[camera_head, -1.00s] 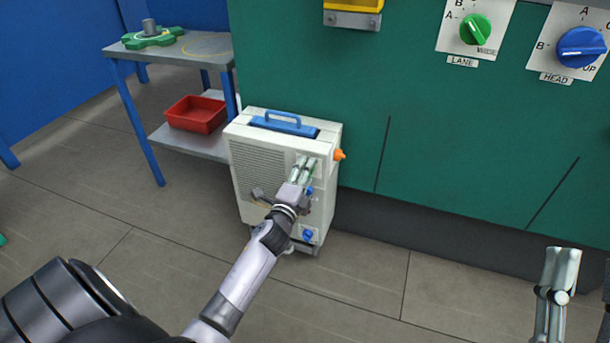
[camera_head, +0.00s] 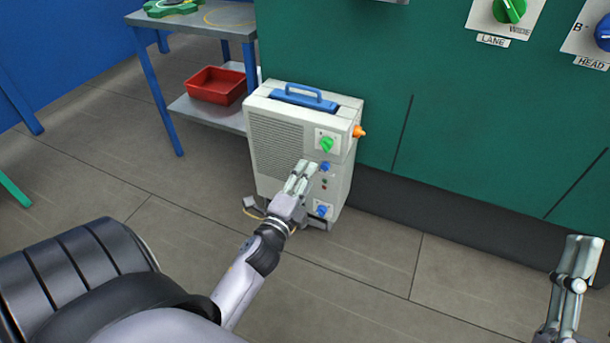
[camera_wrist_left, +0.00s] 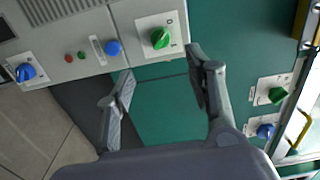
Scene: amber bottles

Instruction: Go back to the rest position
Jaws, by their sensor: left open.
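My left gripper (camera_head: 301,178) is in front of the white machine (camera_head: 275,150) in the head view, a little below its green knob (camera_head: 327,144). In the left wrist view my left gripper (camera_wrist_left: 160,80) has its two fingers spread wide, with nothing between them but the green wall behind. My right gripper (camera_head: 580,262) shows at the lower right edge of the head view, apart from everything; its finger gap is not clear.
The machine has a blue handle (camera_head: 304,97), an orange plug (camera_head: 359,131) and a blue knob (camera_head: 322,210). A table (camera_head: 228,18) with a red bin (camera_head: 216,85) on its lower shelf stands behind left. The green wall (camera_head: 460,110) carries dials. Floor at front is clear.

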